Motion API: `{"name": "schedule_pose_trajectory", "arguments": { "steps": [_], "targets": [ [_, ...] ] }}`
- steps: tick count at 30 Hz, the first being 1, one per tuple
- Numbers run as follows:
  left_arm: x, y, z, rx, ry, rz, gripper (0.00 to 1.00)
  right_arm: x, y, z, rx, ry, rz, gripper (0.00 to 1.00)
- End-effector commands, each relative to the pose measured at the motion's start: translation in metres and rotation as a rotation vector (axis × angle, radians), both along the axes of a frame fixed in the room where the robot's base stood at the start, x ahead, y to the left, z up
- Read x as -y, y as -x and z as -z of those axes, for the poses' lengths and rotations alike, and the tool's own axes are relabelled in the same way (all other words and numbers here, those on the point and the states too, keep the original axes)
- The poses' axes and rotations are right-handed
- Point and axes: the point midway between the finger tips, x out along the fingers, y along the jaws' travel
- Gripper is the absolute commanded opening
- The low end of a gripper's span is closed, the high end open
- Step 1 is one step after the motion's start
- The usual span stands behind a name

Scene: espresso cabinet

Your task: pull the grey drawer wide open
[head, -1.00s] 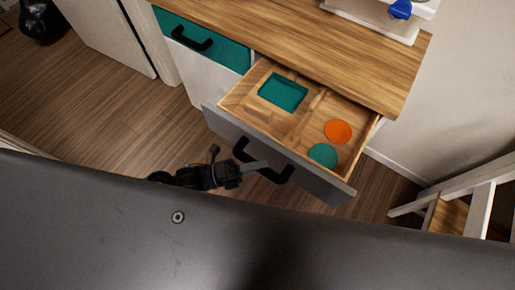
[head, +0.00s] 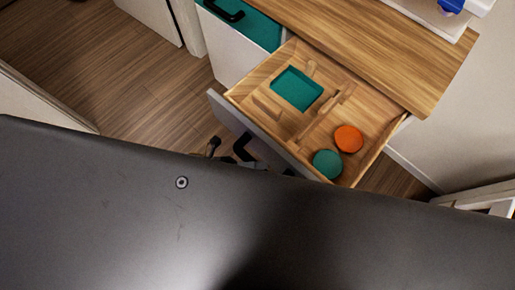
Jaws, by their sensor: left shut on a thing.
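The grey drawer (head: 225,112) is pulled far out from under the wooden counter, and its wooden inside shows. In it lie a teal square tray (head: 297,89), an orange disc (head: 348,138) and a teal disc (head: 327,163). The drawer's black handle (head: 242,148) shows only in part on the grey front. My left gripper (head: 260,165) is at the handle and shut on it, mostly hidden behind my own dark body at the bottom. My right gripper is out of view.
The wooden counter (head: 370,45) carries a white machine (head: 440,15) at the top right. Wooden floor (head: 120,85) is free on the left. White slatted furniture (head: 480,197) stands at the lower right.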

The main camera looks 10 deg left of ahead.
Motion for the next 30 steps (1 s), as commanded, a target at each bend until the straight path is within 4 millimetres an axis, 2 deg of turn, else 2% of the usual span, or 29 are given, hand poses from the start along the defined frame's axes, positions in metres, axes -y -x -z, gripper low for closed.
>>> {"name": "schedule_pose_trajectory", "arguments": {
  "steps": [3,4,9,17,20,30],
  "targets": [
    [-0.001,0.004,0.002,-0.006,-0.003,0.006,0.0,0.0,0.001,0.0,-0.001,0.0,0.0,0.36],
    [-0.001,0.004,0.002,-0.006,-0.003,0.006,0.25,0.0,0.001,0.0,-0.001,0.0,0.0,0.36],
    [-0.001,0.003,0.002,-0.005,-0.003,0.005,0.45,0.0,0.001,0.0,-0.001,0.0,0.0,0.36],
    [0.0,0.002,0.001,-0.004,-0.002,0.006,0.45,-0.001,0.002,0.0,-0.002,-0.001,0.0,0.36],
    [-0.007,0.004,0.004,-0.004,-0.004,0.006,0.45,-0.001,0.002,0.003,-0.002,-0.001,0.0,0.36],
    [-0.068,0.019,0.014,-0.006,-0.005,0.005,0.45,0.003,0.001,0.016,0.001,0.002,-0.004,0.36]
  ]
}}
